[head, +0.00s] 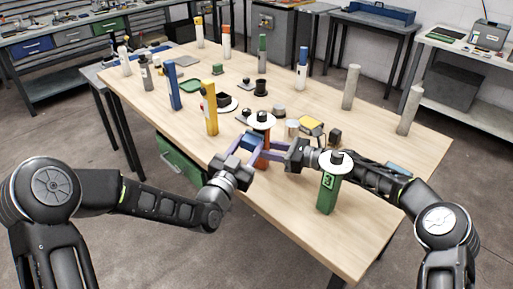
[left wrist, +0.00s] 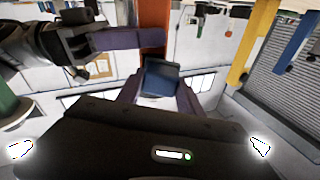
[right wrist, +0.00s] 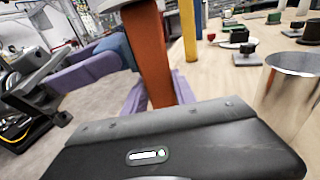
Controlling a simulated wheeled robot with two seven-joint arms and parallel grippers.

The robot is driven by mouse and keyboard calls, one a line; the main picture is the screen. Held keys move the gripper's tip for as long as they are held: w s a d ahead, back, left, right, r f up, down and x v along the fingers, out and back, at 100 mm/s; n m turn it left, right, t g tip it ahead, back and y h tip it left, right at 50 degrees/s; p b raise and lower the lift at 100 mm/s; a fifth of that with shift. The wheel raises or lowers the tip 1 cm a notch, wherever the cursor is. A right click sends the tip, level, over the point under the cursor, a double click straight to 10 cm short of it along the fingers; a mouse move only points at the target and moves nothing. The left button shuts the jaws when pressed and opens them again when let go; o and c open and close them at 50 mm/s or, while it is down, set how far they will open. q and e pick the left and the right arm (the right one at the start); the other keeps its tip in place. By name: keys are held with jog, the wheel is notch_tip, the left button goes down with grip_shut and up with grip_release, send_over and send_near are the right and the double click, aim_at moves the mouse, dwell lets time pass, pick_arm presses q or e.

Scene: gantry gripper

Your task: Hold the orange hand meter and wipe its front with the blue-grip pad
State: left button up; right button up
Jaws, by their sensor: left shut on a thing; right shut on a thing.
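The orange hand meter (head: 263,157) is an upright orange bar over the table, under a white disc with a black knob. It also shows in the left wrist view (left wrist: 154,28) and the right wrist view (right wrist: 149,50). My right gripper (head: 275,152) is shut on it from the right with purple fingers. My left gripper (head: 246,151), also purple-fingered, is shut on the blue-grip pad (left wrist: 160,80), left of the meter. In the right wrist view the blue pad (right wrist: 115,48) is right beside the orange bar; I cannot tell whether they touch. The pad's working face is hidden.
A green block with a white disc (head: 328,190) stands near the front right edge. A yellow post (head: 210,112) and a blue post (head: 174,86) stand to the left. A metal cup (right wrist: 285,92) is close to my right gripper. Several small items lie behind.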

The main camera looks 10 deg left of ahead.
pick_arm(q)
jog(key=shift+w+a, duration=0.1)
jog(key=shift+a, duration=0.3)
jog(key=r+v, duration=0.1)
jog(key=v, duration=0.8)
jog(key=shift+d, duration=0.2)
dwell(0.4)
jog(key=shift+x, duration=1.35)
jog(key=shift+w+f, duration=0.1)
jog(key=shift+f, duration=0.05)
jog(key=shift+f+x, duration=0.2)
jog(key=shift+x, duration=1.7)
